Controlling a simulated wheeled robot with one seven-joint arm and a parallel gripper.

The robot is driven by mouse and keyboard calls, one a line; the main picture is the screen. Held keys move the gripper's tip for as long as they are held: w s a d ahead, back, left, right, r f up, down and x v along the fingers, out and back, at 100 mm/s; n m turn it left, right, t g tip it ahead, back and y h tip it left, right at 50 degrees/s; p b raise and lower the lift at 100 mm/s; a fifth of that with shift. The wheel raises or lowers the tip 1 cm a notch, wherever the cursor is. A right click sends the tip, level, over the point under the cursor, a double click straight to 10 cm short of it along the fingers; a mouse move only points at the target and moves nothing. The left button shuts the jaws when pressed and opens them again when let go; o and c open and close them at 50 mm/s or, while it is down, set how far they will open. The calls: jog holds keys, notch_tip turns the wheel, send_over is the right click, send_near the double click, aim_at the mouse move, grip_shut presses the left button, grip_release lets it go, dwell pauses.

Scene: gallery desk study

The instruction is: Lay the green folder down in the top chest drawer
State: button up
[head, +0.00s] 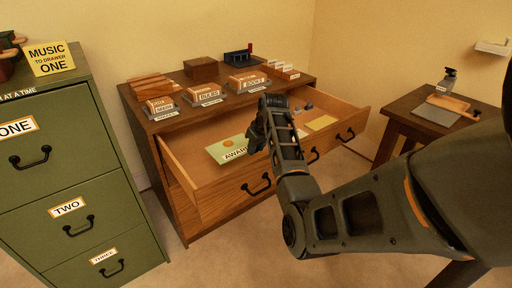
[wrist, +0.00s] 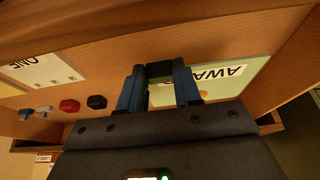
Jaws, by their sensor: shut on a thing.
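The green folder (head: 224,149), with an "AWAR…" label and an orange round mark, is in the left part of the open top chest drawer (head: 225,194). It looks flat, at or very near the drawer floor; I cannot tell whether it fully rests there. My gripper (head: 258,138) is over the drawer, shut on the folder's edge, and my arm hides part of the folder. In the wrist view, my gripper (wrist: 160,92) has a dark piece between its fingers, with the folder (wrist: 220,76) showing beside and behind them.
The drawer's right part holds a yellow card (head: 321,123) and small items, including a red one (wrist: 69,106). The wooden chest (head: 178,207) carries labelled stacks on top. A green cabinet (head: 75,170) stands left, a small table (head: 400,112) right.

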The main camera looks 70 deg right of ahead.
notch_tip(320, 180, down, 2)
jog(key=shift+f+b, duration=0.15)
jog(key=shift+b, duration=0.75)
jog(key=shift+f+b, duration=1.1)
jog(key=shift+f, duration=1.45)
jog(key=o, duration=1.1)
jog(key=shift+o, duration=0.2)
jog(key=shift+r, duration=0.15)
jog(key=p+v, duration=0.1)
jog(key=v, duration=0.6)
jog(key=shift+r, duration=0.3)
jog(key=shift+a, duration=0.1)
